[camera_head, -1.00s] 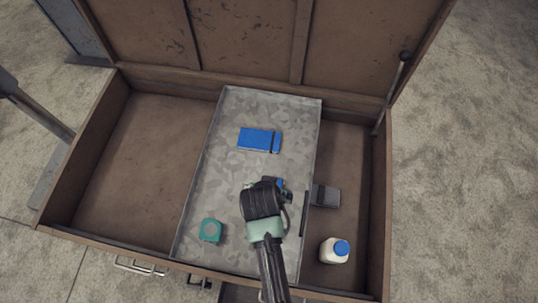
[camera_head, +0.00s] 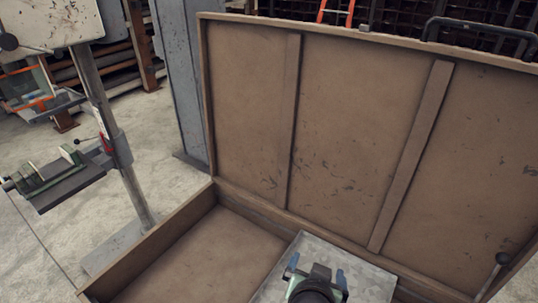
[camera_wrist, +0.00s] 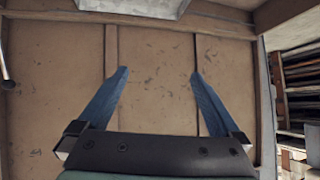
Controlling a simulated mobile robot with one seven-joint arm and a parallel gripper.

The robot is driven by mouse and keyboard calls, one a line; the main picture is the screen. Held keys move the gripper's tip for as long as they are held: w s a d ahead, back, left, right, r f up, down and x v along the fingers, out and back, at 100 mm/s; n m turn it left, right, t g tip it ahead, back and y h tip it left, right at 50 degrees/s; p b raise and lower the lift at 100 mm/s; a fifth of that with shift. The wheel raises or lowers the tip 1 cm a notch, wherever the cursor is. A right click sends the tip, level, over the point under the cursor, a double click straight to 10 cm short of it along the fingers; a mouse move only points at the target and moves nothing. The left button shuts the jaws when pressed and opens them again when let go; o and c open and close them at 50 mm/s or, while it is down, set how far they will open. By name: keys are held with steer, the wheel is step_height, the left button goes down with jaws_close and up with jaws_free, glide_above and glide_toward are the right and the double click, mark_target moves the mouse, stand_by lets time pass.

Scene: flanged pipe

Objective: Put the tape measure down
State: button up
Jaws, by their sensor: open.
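My gripper (camera_head: 316,270) is at the bottom of the head view, over the patterned grey tray (camera_head: 372,282) in the wooden case. In the wrist view its two blue fingers (camera_wrist: 160,74) are spread apart with nothing between them, and they face the inside of the case's lid. The tape measure is in neither current view. Most of the tray is cut off by the lower picture edge or hidden by my gripper.
The case's raised lid (camera_head: 345,120) stands behind the tray. The case's left compartment (camera_head: 205,262) looks bare where visible. A grey column (camera_head: 180,85) and a machine with a green vise (camera_head: 45,175) stand to the left. Racks are behind.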

steer(key=w+a+r+n+t, duration=0.15)
steer(key=r+t, duration=0.25)
steer(key=r, duration=1)
steer(key=w+a+r+n+t, duration=0.1)
steer(key=w+a+r+t, duration=0.3)
steer(key=r, duration=1.1)
steer(key=s+a+r+n+t+y, duration=0.1)
steer(key=s+a+r+t, duration=0.1)
steer(key=s+r+t, duration=0.2)
steer(key=s+a+r+n+t+y, duration=0.1)
steer(key=s+r+t, duration=0.4)
steer(key=r, duration=1.5)
steer(key=s+a+y, duration=0.1)
steer(key=s, duration=0.4)
steer(key=shift+r+n, duration=0.2)
steer(key=shift+n, duration=0.15)
